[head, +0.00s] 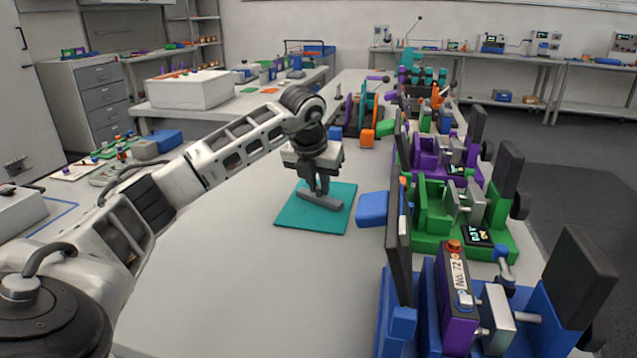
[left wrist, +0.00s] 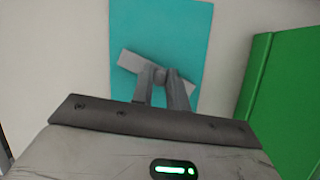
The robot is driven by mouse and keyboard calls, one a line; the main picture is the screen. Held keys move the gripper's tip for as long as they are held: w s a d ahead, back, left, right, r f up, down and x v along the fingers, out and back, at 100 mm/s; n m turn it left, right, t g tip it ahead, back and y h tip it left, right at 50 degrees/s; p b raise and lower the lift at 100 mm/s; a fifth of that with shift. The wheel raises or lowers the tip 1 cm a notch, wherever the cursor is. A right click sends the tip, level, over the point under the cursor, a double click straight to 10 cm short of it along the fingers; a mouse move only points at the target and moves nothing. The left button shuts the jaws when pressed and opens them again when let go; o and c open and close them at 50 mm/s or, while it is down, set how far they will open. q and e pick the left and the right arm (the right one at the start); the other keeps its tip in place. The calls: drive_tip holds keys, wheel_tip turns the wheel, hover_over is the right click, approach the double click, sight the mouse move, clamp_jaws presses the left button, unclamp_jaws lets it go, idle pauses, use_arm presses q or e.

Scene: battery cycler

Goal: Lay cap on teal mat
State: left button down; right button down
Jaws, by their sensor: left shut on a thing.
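The teal mat (head: 288,214) lies flat on the white table, and it also fills the upper middle of the left wrist view (left wrist: 185,35). The cap is a grey bar-like piece (head: 325,202) over the mat, and it also shows in the left wrist view (left wrist: 130,63). My left gripper (head: 320,192) points down over the mat and is shut on the cap near its middle. Whether the cap touches the mat or hangs just above it, I cannot tell. The fingers (left wrist: 163,80) hide part of the cap. My right gripper is not in view.
A row of battery cycler stations stands on the right: a green one (head: 430,240), a purple one (head: 425,152) and a blue one with a purple cell (head: 458,300). A blue block (head: 371,209) sits close to the mat's right edge. The table (head: 230,290) in front of the mat is clear.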

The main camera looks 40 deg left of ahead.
use_arm(q)
drive_tip(key=c, duration=1.4)
unclamp_jaws()
drive_tip(key=shift+f, duration=0.1)
drive_tip(key=v, duration=1.2)
drive_tip(key=shift+p, duration=0.4)
